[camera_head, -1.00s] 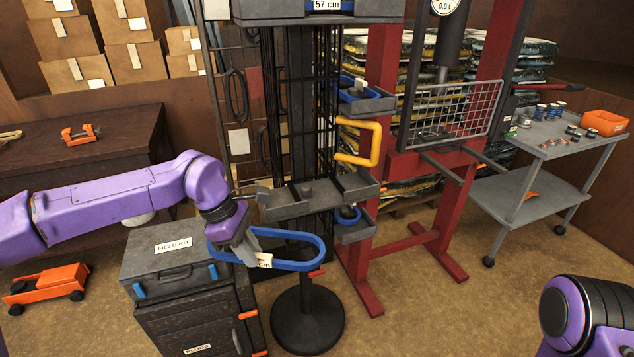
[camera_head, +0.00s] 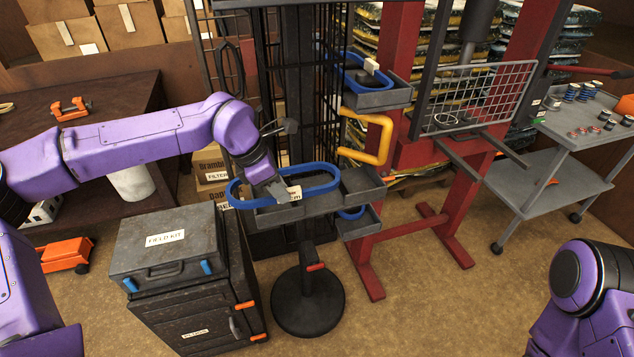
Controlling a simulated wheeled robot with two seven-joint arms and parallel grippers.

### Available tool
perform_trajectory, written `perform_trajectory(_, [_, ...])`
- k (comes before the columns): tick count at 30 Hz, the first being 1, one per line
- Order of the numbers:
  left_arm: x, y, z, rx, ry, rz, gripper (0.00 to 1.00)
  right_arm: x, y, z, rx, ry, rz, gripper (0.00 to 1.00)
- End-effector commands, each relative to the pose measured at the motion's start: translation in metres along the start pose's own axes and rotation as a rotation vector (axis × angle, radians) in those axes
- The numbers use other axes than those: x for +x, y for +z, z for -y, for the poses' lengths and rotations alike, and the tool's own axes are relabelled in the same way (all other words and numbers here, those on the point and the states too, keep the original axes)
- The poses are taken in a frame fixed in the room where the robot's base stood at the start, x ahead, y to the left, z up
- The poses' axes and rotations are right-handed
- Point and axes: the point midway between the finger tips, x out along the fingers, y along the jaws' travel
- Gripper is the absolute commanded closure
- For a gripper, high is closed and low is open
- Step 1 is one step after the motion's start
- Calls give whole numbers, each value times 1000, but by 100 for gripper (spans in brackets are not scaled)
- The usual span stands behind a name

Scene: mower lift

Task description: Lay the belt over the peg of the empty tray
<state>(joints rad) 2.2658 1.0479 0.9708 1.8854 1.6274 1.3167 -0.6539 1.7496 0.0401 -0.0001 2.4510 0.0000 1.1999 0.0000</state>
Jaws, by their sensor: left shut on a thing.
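The blue belt (camera_head: 337,180) is a long flat loop. My left gripper (camera_head: 277,190) is shut on its left part, by a white label. The belt lies level with or just above the grey tray (camera_head: 275,221) on the black stand, and its left end sticks out past the tray. I cannot make out this tray's peg, nor whether the belt touches the tray. My right gripper is out of view; only part of my right arm shows at the lower right.
An upper tray (camera_head: 385,101) and a lower tray (camera_head: 359,228) each hold a blue belt. A yellow handle (camera_head: 383,140) juts out beside the stand. A field kit case (camera_head: 165,256) sits on a dark cabinet at left. A red press frame (camera_head: 440,205) stands at right.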

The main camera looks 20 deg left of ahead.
Motion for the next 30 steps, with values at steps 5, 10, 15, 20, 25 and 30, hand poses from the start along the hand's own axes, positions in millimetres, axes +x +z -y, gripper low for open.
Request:
perform_trajectory(5, [32, 26, -13, -8, 1, -4, 100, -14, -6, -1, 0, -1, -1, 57])
perform_trajectory(10, [47, 38, -18, -7, 4, 0, 100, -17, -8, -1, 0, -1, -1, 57])
perform_trajectory(15, [68, 55, -22, -4, -1, -2, 100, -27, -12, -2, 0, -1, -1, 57])
perform_trajectory(20, [83, 59, -26, -3, 2, 1, 100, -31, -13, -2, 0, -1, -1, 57])
perform_trajectory(25, [84, 58, -26, -4, 2, 0, 76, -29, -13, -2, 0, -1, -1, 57])
perform_trajectory(30, [84, 58, -26, -4, 2, 1, 57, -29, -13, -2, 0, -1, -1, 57])
